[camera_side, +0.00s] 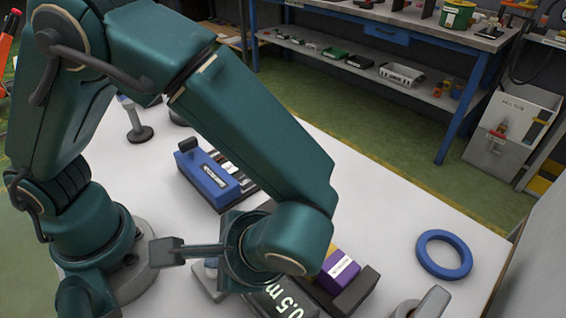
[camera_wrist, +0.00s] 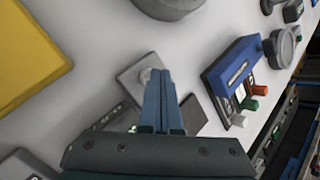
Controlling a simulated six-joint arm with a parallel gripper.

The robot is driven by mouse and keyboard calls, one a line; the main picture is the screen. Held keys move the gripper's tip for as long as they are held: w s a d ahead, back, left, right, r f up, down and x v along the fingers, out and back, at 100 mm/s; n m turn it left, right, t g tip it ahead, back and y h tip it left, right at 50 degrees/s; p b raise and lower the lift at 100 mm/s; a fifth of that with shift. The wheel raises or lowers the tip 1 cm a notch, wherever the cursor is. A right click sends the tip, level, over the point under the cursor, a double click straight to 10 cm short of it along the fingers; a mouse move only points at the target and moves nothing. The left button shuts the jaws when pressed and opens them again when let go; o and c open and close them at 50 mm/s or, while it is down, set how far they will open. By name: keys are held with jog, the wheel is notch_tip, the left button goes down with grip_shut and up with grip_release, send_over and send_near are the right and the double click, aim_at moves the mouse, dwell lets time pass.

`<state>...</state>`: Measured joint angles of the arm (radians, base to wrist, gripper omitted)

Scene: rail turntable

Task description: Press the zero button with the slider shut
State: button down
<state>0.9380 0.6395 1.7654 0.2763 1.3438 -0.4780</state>
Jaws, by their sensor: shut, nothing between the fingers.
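My gripper (camera_wrist: 160,76) is shut and empty in the wrist view, with its two blue-grey fingers side by side. Its tips overlap a pale grey plate (camera_wrist: 130,76) with a small round knob-like part beside the left finger. I cannot tell whether the tips touch it, or whether that part is the zero button. In the side view a dark display (camera_side: 285,302) reads "0.5 m", partly cut off by the lower edge. My wrist hides the fingertips there. No slider can be clearly identified.
A blue labelled box (camera_side: 213,182) stands behind my wrist; its coloured knobs show in the wrist view (camera_wrist: 250,103). A purple labelled block (camera_side: 338,272) and dark block (camera_side: 356,290) are beside the display. A blue ring (camera_side: 424,256) lies right. A yellow block (camera_wrist: 30,55) is left.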

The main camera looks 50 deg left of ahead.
jog(key=shift+f, duration=0.25)
jog(key=shift+r, duration=0.15)
dwell(0.3)
jog(key=shift+r, duration=0.8)
jog(key=shift+r, duration=2.5)
